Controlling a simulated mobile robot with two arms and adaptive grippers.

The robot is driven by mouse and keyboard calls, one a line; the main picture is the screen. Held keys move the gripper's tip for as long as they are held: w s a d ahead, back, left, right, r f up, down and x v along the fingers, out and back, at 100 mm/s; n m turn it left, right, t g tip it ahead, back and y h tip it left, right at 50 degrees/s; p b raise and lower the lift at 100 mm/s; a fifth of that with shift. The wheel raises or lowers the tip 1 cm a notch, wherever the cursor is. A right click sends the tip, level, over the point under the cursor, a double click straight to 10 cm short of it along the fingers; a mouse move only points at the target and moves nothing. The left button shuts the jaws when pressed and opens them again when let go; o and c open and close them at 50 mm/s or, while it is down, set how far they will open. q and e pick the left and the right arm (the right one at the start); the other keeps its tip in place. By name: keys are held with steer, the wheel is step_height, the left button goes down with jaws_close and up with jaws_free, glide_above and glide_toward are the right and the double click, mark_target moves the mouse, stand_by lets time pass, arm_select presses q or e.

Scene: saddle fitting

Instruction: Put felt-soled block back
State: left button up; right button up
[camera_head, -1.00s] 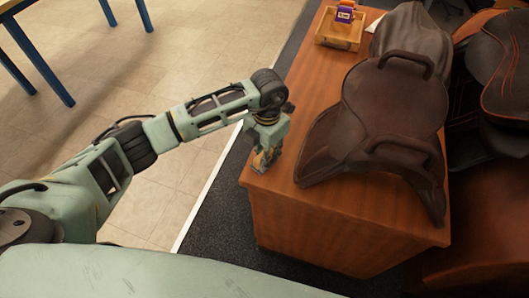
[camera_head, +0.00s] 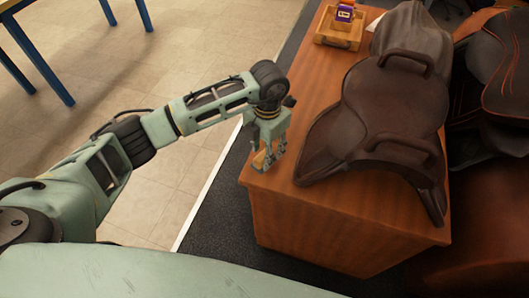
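A small tan block (camera_head: 259,160) stands at the left corner of the wooden table, right below my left gripper (camera_head: 270,153). The gripper points down, and its fingers look spread just above and beside the block. Whether a finger touches the block is too small to tell, and the block's underside is hidden. A dark brown saddle (camera_head: 395,105) with two handles lies on the table to the right of the gripper, clear of it. My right gripper is not in view.
A wooden tray (camera_head: 339,38) with a purple, labelled item (camera_head: 345,13) stands at the far end. Another dark saddle (camera_head: 497,75) is at the right.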

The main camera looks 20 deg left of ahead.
arm_select(q)
step_height(320, 180, up, 10)
steer(key=b, duration=0.1)
steer(key=shift+w+d+r+b, duration=0.15)
steer(key=shift+w+r+b, duration=0.05)
steer(key=shift+r+b, duration=0.1)
steer(key=shift+f, duration=0.1)
